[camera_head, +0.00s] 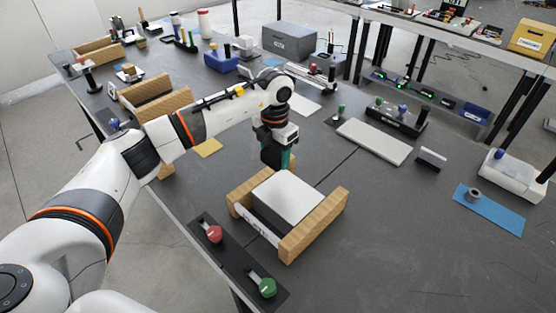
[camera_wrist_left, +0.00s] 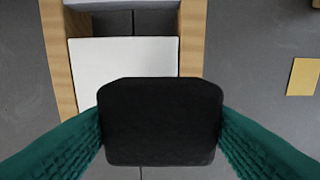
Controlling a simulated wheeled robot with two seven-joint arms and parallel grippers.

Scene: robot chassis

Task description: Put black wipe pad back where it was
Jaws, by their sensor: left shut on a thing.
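My left gripper (camera_head: 280,158) has green fingers and points down just behind the wooden holder. In the left wrist view the fingers (camera_wrist_left: 160,125) are shut on the black wipe pad (camera_wrist_left: 160,122), a dark block with rounded corners gripped at its left and right sides. In the head view I cannot clearly tell the pad from the dark gripper parts. The wooden holder (camera_head: 316,227) has two wooden side rails with a white panel (camera_head: 288,196) between them. In the left wrist view the pad overlaps the near edge of the white panel (camera_wrist_left: 123,62). My right gripper is not in view.
A dark plate with a red knob (camera_head: 214,234) and a green knob (camera_head: 267,287) lies at the near table edge. A yellow pad (camera_head: 208,148) lies left of my gripper. A long light plate (camera_head: 374,141) and a blue mat (camera_head: 488,209) lie right. The table right of the holder is clear.

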